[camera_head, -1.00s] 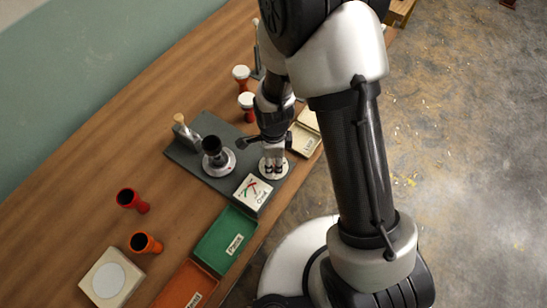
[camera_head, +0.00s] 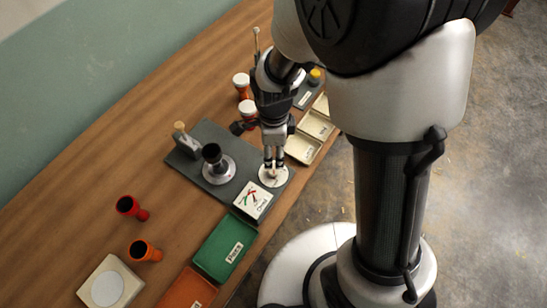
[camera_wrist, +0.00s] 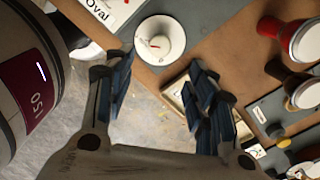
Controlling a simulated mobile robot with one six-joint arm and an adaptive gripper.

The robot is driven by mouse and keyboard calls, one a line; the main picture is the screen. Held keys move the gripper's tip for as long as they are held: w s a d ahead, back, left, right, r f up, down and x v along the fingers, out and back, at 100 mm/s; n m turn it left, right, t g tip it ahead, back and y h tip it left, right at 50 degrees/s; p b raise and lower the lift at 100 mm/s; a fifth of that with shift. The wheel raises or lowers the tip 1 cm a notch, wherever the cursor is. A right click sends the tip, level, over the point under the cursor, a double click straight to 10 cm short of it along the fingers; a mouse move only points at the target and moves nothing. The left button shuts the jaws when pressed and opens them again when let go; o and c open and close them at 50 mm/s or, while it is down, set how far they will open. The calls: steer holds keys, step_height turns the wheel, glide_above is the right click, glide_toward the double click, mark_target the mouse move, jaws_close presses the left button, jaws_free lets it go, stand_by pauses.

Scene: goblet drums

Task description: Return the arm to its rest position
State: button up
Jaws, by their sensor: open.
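My arm reaches over the wooden table (camera_head: 95,190). My gripper (camera_head: 274,166) hangs above a round white disc (camera_head: 267,181) at the edge of a grey board. The wrist view shows my gripper (camera_wrist: 160,88) with its blue-padded fingers spread and nothing between them. The white disc (camera_wrist: 172,32), with a small red mark on it, lies beyond the fingers there, apart from them.
The grey board (camera_head: 196,171) carries a black cup on a round base (camera_head: 213,158) and a white card (camera_head: 253,200). Red (camera_head: 128,206) and orange (camera_head: 143,251) goblet drums, a green tray (camera_head: 222,248) and cream trays (camera_head: 317,127) stand nearby. Floor is open at right.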

steer(key=shift+r, duration=1)
